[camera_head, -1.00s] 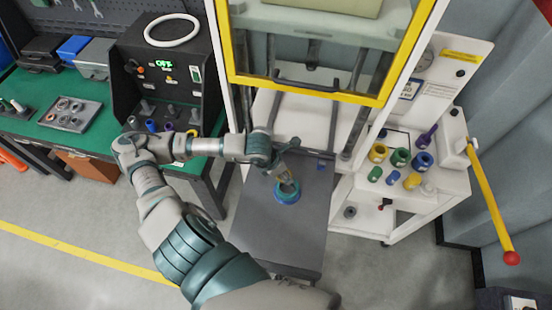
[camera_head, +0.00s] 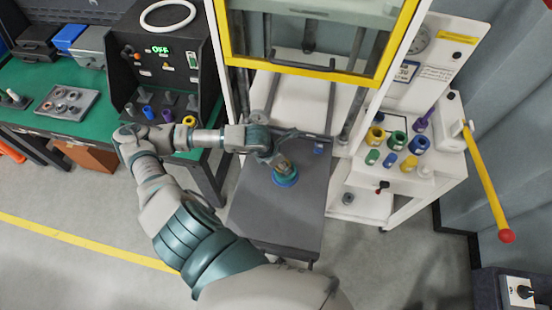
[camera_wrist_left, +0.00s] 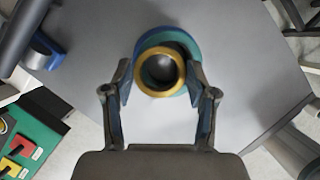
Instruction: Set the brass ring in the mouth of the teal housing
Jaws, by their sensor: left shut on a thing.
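The teal housing (camera_head: 287,180) stands upright in its blue base on the grey plate (camera_head: 270,215) in front of the press. In the left wrist view the housing (camera_wrist_left: 160,38) shows behind the brass ring (camera_wrist_left: 161,93). My left gripper (camera_head: 281,164) is shut on the brass ring and points down at the housing from above. The ring covers most of the housing's mouth in the wrist view and looks slightly off its centre. I cannot tell whether ring and housing touch. My right gripper is not in view.
The press with its yellow-framed guard (camera_head: 310,68) stands behind the plate. A white cart (camera_head: 400,175) with several coloured parts is at the right, beside a yellow lever (camera_head: 487,185). A green bench (camera_head: 85,130) with a tray is at the left. The plate's front is clear.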

